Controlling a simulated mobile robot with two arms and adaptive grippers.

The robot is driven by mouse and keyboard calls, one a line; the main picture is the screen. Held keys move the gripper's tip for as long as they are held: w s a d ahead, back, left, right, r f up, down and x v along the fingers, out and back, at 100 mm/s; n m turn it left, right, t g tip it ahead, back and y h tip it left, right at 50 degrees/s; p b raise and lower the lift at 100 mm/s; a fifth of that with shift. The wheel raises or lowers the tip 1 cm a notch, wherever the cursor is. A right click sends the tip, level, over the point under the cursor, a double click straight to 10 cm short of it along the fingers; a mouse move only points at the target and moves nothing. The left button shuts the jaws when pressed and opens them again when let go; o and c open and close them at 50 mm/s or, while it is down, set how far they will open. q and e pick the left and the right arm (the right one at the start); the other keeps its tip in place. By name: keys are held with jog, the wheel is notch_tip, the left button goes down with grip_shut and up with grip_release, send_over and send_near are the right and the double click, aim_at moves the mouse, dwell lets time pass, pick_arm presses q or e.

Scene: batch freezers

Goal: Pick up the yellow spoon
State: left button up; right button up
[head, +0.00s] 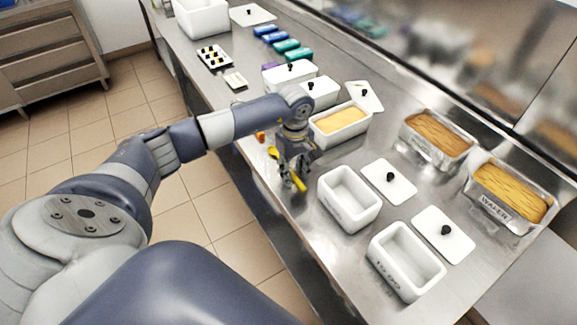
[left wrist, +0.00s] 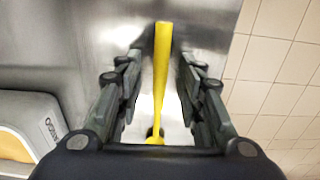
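The yellow spoon (head: 299,182) lies on the steel counter near its front edge, partly hidden by my left gripper (head: 292,176) above it. Its other end shows just left of the gripper. In the left wrist view the spoon (left wrist: 162,70) runs lengthwise between the two fingers of my left gripper (left wrist: 160,88). The fingers are spread, with a gap on each side of the spoon. The far end of the spoon near the palm is partly hidden. My right gripper is in neither view.
Right of the gripper stand an empty white tub (head: 349,198) and another tub (head: 405,262), with lids (head: 388,181) beside them. A tub with yellow content (head: 341,118) stands behind. A small orange item (head: 260,137) lies near the counter's edge. Metal wafer trays (head: 509,195) stand further right.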

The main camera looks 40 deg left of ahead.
pick_arm(q)
grip_shut()
jog(key=shift+r, duration=0.15)
